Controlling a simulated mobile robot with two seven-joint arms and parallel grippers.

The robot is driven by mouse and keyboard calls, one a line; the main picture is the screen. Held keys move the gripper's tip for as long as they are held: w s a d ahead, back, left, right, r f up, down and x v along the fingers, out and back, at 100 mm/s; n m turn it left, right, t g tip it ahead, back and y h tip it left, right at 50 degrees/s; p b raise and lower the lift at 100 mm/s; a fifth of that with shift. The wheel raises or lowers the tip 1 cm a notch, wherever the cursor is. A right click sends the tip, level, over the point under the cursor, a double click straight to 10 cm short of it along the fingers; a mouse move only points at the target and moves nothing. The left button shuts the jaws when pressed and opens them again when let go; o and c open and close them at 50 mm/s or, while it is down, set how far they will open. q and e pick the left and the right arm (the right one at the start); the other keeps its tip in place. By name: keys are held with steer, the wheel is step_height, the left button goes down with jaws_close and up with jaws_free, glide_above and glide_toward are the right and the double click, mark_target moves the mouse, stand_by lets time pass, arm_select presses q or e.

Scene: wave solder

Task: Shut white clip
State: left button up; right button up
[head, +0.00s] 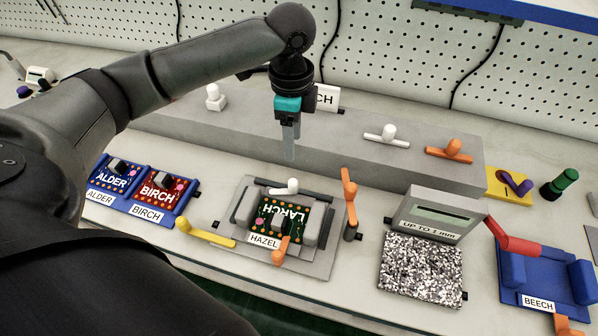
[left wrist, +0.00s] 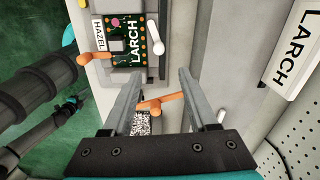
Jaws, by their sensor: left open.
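The white clip (head: 291,187) sits on the grey fixture at the far edge of the green LARCH board (head: 268,213). Its bar lies along that edge rather than across the board. In the left wrist view the white clip (left wrist: 155,38) is beside the board (left wrist: 124,38), ahead of my fingers. My left gripper (head: 290,155) is open and empty, pointing down above and behind the fixture, apart from the clip. Its two fingers (left wrist: 156,100) show in the left wrist view. My right gripper is not seen.
An orange clip (head: 282,250) reaches over the board's near edge. A tall orange lever (head: 350,190) stands at the fixture's right, a yellow one (head: 200,231) at its left. A grey ledge (head: 340,160) runs behind, carrying another white clip (head: 387,135).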

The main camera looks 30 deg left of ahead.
arm_select(q)
steer(key=b, duration=0.1)
glide_above(293, 181)
step_height(293, 181, down, 6)
steer(key=shift+s+r, duration=0.15)
step_height(293, 181, down, 7)
steer(key=shift+f+b, duration=0.2)
steer(key=shift+b, duration=0.85)
steer(key=shift+f, duration=0.55)
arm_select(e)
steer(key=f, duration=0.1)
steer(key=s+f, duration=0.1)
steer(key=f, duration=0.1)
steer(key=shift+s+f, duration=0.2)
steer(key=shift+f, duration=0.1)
arm_select(q)
steer(key=shift+c, duration=0.3)
jaws_close()
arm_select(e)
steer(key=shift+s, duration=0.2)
